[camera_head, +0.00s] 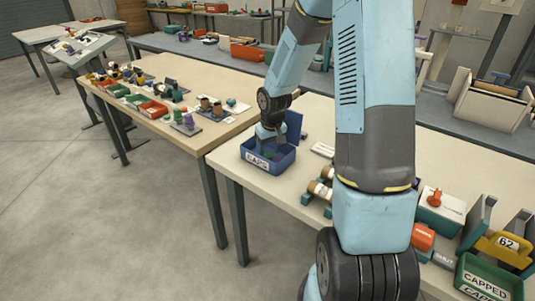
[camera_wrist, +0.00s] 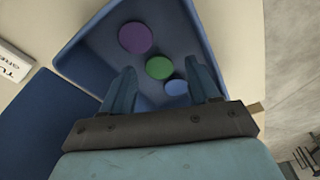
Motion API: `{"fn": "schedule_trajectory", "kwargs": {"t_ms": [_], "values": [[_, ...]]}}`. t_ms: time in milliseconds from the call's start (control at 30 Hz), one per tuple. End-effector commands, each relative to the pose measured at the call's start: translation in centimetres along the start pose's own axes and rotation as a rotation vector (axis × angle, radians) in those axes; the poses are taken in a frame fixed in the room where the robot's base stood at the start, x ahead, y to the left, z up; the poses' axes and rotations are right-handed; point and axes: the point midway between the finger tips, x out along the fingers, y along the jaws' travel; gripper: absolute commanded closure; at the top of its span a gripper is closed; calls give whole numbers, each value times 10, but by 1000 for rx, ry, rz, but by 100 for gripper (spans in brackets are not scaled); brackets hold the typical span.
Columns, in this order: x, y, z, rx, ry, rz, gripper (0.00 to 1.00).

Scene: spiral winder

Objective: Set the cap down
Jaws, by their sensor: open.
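The blue box labelled CAPS (camera_head: 284,161) stands on the near table, and my gripper (camera_head: 269,147) reaches down into it. In the wrist view the box (camera_wrist: 88,48) holds a purple cap (camera_wrist: 135,38), a green cap (camera_wrist: 159,68) and a light blue cap (camera_wrist: 176,87). My gripper (camera_wrist: 162,66) is open, its two fingers wide apart with nothing clamped between them. The green cap shows between the fingertips, the purple cap just beyond them and the light blue cap near the right finger. I cannot tell the fingers' height above the box floor.
A dark blue panel (camera_head: 294,126) stands behind the box. Wooden rollers on green stands (camera_head: 320,189) are to its right. A second table (camera_head: 200,88) with several parts stands left.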

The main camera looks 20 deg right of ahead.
Motion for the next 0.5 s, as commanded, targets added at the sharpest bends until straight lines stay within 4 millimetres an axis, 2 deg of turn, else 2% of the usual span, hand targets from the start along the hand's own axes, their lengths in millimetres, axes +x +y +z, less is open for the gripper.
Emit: {"fn": "schedule_trajectory", "kwargs": {"t_ms": [300, 500], "values": [[-58, 2, -2, 3, 8, 4, 40], [-87, 2, -2, 1, 8, 4, 40]]}}
